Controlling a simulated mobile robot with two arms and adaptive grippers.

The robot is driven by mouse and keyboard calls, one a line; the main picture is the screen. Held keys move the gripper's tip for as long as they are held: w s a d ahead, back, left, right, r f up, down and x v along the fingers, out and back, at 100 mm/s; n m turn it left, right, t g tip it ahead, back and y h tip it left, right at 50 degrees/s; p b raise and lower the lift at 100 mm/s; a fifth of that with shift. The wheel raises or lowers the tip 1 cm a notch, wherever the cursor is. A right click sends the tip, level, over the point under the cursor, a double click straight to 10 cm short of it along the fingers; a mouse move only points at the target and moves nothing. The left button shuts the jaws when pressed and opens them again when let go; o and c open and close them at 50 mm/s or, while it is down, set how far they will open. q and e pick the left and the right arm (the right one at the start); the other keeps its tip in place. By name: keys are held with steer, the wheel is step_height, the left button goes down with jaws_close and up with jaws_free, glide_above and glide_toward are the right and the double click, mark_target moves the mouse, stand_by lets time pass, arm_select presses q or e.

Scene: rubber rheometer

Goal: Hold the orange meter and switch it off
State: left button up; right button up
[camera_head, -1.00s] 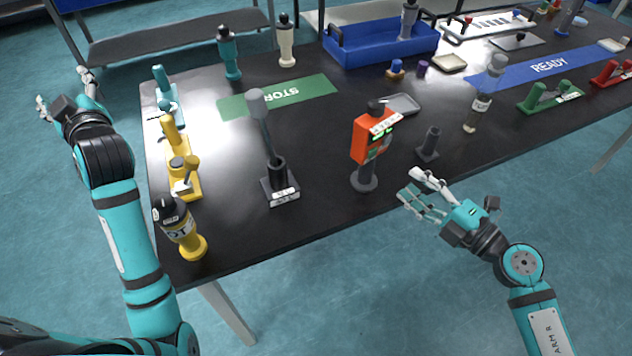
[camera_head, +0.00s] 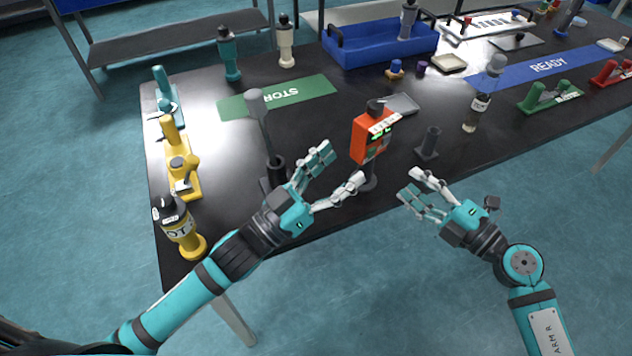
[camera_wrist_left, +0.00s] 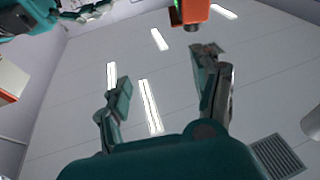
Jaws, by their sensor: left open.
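The orange meter (camera_head: 368,138) stands upright on a dark round-based stand near the table's front edge, with a small lit green display and a dark knob on top. Its lower end also shows at the top of the left wrist view (camera_wrist_left: 190,12). My left gripper (camera_head: 338,170) is open and empty, just left of the meter, its fingers pointing towards it; I see no contact. My right gripper (camera_head: 418,186) is open and empty at the front edge, right of the meter. The meter's stand is partly hidden by my left fingers.
A grey-headed stand (camera_head: 257,110) is behind my left gripper, its base partly covered. A dark small holder (camera_head: 429,145) stands right of the meter, and a grey tray (camera_head: 403,104) lies behind it.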

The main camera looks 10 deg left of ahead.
mark_target(376, 145)
arm_select(q)
steer(key=w+a+f+g+y, duration=0.2)
steer(key=w+a+f+y, duration=0.15)
steer(key=f, duration=0.55)
steer(key=shift+m, duration=0.3)
steer(key=x, duration=1.7)
steer(key=shift+w+a+f, duration=0.15)
steer(key=shift+a, duration=0.05)
steer(key=shift+c, duration=0.5)
jaws_close()
arm_select(e)
steer(key=shift+c, duration=0.2)
jaws_close()
steer(key=shift+a, duration=0.1)
